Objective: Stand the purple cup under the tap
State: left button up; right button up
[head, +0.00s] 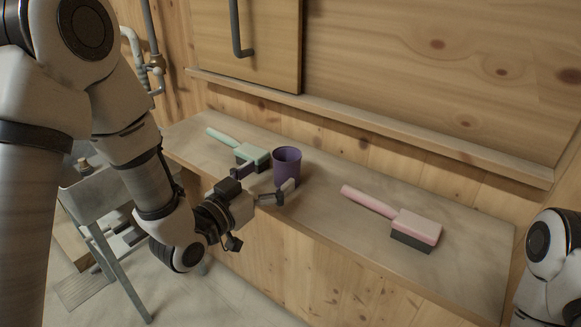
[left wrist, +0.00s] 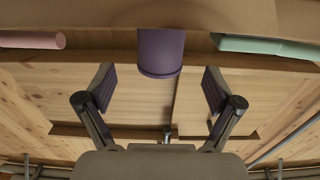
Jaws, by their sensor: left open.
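The purple cup (head: 287,166) stands upright on the counter, near its front edge. My left gripper (head: 264,183) is open at the cup, with its fingers pointing towards it. In the left wrist view the cup (left wrist: 160,52) shows at the top, centred between the spread fingers (left wrist: 158,84) and just beyond their tips. I cannot tell whether either finger touches it. A grey pipe with a valve, apparently the tap (head: 155,65), is on the wall at the upper left; its outlet is not clear. My right gripper is out of view.
A green-handled brush (head: 252,154) lies just left of the cup on the counter (head: 335,178). A pink brush (head: 416,226) lies to the right. A grey stand (head: 105,196) is left of the counter, partly behind my left arm. A ledge (head: 400,134) runs above the counter.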

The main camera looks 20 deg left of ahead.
aim_at(277, 168)
pick_arm(q)
jog(key=shift+w+d+r, duration=0.15)
jog(key=shift+w+r, duration=0.05)
jog(key=shift+w, duration=0.3)
jog(key=p+x, duration=0.1)
jog(key=x, duration=0.3)
jog(key=shift+w+d, duration=0.15)
jog(key=shift+w, duration=0.1)
jog(key=shift+w+f, duration=0.15)
jog(key=shift+w, duration=0.25)
jog(key=shift+s, duration=0.1)
jog(key=c, duration=1.1)
